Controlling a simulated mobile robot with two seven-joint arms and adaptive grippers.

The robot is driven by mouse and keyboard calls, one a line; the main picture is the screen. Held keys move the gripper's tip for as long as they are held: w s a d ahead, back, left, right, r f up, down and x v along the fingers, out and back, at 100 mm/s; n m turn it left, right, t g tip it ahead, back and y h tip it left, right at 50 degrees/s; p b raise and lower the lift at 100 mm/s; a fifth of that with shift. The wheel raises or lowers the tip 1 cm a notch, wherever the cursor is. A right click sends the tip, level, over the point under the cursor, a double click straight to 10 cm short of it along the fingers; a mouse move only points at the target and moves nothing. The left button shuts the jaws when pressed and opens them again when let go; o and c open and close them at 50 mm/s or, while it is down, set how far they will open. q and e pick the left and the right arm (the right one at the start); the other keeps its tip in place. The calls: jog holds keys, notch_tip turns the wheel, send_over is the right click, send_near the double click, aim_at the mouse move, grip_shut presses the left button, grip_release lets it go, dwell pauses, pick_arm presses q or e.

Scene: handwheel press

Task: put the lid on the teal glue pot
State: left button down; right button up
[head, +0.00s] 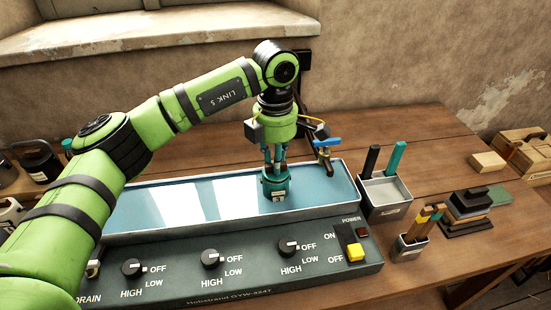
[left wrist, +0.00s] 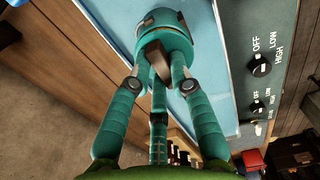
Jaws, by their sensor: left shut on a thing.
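The teal glue pot (head: 277,196) stands upright over the right part of the long water bath (head: 335,205), with a small pale label on its front. It also shows in the left wrist view (left wrist: 150,18). My left gripper (head: 275,168) points straight down right above it, with teal fingers shut around a brown knob (left wrist: 158,62). The knob rises from the teal lid (left wrist: 174,45) at the pot's top. The lid lies at the pot's mouth; I cannot tell whether it is fully seated. My right gripper does not show.
A control panel (head: 190,290) with knobs and a yellow switch fronts the bath. A tap with a blue handle (head: 327,142) rises behind it. To the right stand a metal box (head: 385,200) with tools, a brush holder (head: 408,248) and dark stacked blocks (head: 466,205).

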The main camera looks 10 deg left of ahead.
pick_arm(q)
jog(key=c, duration=1)
grip_release()
jog(key=shift+c, duration=0.2)
jog(key=shift+o, duration=0.4)
jog(key=o, duration=0.4)
jog(key=shift+r, duration=0.1)
jog(key=shift+r+p, duration=2.05)
jog(key=shift+r, duration=1.35)
